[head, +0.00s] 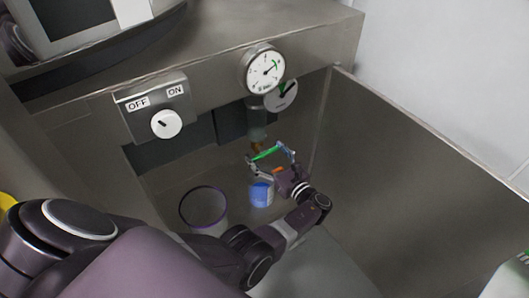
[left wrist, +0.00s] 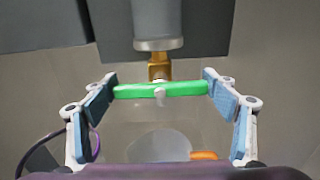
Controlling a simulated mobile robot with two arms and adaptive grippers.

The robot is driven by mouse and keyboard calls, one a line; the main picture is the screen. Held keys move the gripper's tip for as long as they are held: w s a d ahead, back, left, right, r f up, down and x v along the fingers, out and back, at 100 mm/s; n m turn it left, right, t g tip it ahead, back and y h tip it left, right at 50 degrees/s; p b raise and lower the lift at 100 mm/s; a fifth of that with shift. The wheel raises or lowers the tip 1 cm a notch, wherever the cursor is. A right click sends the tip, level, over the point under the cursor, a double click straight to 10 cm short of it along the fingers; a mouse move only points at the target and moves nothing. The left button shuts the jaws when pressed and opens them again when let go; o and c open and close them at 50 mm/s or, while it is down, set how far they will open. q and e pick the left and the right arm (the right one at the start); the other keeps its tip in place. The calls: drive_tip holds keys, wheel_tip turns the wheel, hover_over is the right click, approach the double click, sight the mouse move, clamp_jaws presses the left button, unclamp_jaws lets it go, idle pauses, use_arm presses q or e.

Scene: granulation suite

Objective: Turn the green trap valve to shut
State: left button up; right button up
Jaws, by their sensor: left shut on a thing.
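The green trap valve handle (head: 268,153) is a short bar below the grey vertical pipe (head: 257,122) inside the steel cabinet. In the left wrist view, the green handle (left wrist: 160,90) lies nearly level, crosswise under the brass fitting (left wrist: 159,67). My left gripper (head: 271,158) is shut on the handle, with one finger at each end of the bar. The same gripper (left wrist: 160,86) shows its blue pads against both ends in the left wrist view. My right gripper is not in view.
A blue and white container (head: 262,194) stands below the valve. A bin with a purple rim (head: 203,207) stands to its left. Gauges (head: 264,69) and an ON/OFF switch box (head: 157,110) are above. Steel walls (head: 420,175) border the space.

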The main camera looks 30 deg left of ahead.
sight(262, 128)
use_arm(q)
drive_tip(key=shift+s+d+f, duration=0.2)
drive_tip(key=shift+s+f, duration=0.05)
drive_tip(key=shift+f, duration=0.25)
drive_tip(key=o, duration=1.2)
drive_tip(key=shift+d+r, duration=0.1)
drive_tip(key=shift+d, duration=0.05)
drive_tip(key=shift+c, duration=0.2)
drive_tip(key=shift+w+r, duration=0.1)
drive_tip(key=shift+r, duration=0.05)
drive_tip(key=shift+r, duration=4.95)
